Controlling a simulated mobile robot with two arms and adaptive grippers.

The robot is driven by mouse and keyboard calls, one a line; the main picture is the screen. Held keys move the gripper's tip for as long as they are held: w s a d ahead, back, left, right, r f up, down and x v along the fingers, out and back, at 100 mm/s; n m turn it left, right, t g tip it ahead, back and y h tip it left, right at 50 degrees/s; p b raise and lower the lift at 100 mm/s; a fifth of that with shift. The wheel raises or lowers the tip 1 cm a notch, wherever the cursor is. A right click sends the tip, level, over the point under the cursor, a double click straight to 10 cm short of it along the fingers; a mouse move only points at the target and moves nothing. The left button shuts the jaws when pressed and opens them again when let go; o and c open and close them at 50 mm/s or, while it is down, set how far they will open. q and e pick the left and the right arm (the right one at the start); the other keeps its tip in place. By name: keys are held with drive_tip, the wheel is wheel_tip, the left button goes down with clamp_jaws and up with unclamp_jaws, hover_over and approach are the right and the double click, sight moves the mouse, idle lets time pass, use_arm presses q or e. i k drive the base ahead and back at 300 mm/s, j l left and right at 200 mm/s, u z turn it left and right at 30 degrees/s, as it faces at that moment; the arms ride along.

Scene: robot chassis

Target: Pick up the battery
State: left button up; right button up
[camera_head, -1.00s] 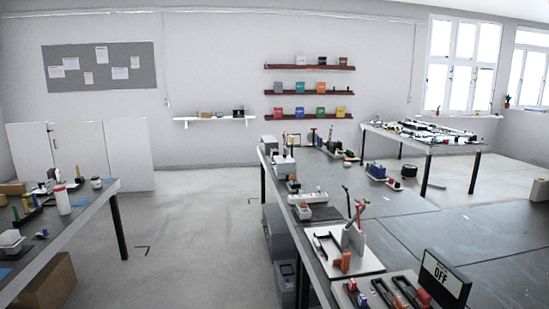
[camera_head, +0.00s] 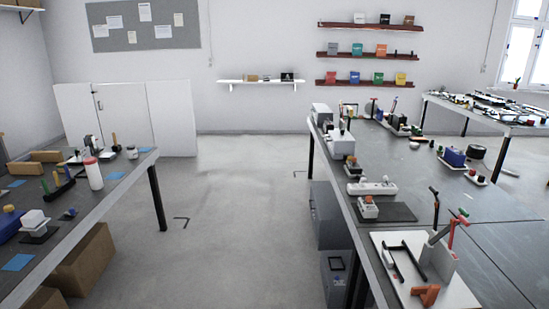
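I cannot make out a battery for certain in the head view. The right table (camera_head: 385,157) carries several small devices on trays, among them a blue box (camera_head: 453,157), a white power strip (camera_head: 371,188) and a small white device with a red part (camera_head: 368,208). The left table (camera_head: 125,178) holds a white bottle (camera_head: 93,174) and a white block (camera_head: 33,220). These things are too small to identify further. Neither of my grippers is in view.
Clear grey floor (camera_head: 235,210) lies between the two tables. A white board (camera_head: 390,262) with tools lies at the right table's near end. White cabinets (camera_head: 130,118) stand behind.

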sight(328, 125)
drive_tip(key=i, duration=1.95)
drive_tip(key=i+z, duration=0.1)
drive_tip(key=i, duration=0.55)
drive_tip(key=i+j, duration=0.15)
drive_tip(key=i, duration=0.5)
drive_tip(key=i+j+z, duration=0.15)
drive_tip(key=i, duration=0.5)
